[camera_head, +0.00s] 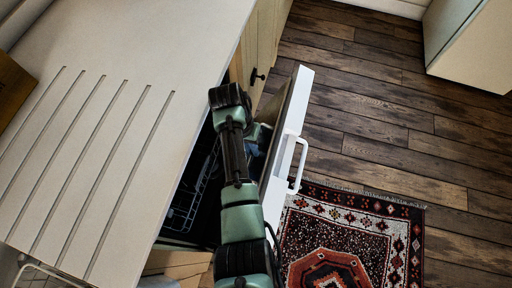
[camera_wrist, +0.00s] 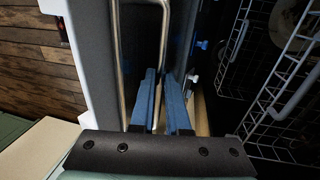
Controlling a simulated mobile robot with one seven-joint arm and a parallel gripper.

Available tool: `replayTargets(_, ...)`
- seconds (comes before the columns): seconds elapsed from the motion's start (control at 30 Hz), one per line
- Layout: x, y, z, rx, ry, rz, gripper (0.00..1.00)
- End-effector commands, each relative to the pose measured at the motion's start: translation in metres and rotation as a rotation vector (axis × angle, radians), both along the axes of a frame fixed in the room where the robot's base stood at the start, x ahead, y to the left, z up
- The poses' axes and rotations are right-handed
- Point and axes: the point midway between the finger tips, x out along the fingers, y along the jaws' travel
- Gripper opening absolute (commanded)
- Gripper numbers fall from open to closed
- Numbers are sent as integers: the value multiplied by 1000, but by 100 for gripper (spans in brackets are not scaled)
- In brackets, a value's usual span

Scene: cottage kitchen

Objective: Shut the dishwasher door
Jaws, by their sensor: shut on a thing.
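The dishwasher door (camera_head: 290,128) stands partly open in the head view, leaning out from the counter front, with a white bar handle (camera_head: 297,165) on its outer side. My gripper (camera_head: 259,138) is on the inner side of the door, between it and the dark tub. In the wrist view, the blue fingers of my gripper (camera_wrist: 162,78) are close together. They appear shut on one leg of a thin metal rail (camera_wrist: 119,50) beside the door's grey inner panel (camera_wrist: 92,50). The exact contact is partly hidden by the fingers.
A wire dish rack (camera_wrist: 270,85) is inside the tub, right of the fingers. The grooved counter (camera_head: 110,140) lies above left, and a cabinet with a dark knob (camera_head: 257,76) is beyond the door. A patterned rug (camera_head: 350,240) and open wooden floor (camera_head: 390,130) lie to the right.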

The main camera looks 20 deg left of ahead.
Motion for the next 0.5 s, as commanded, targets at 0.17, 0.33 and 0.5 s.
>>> replayTargets(0.17,-8,4,-8,6,21,7,0)
replayTargets(0.33,-8,3,-8,6,22,7,17)
replayTargets(0.5,-6,2,-6,5,17,4,44)
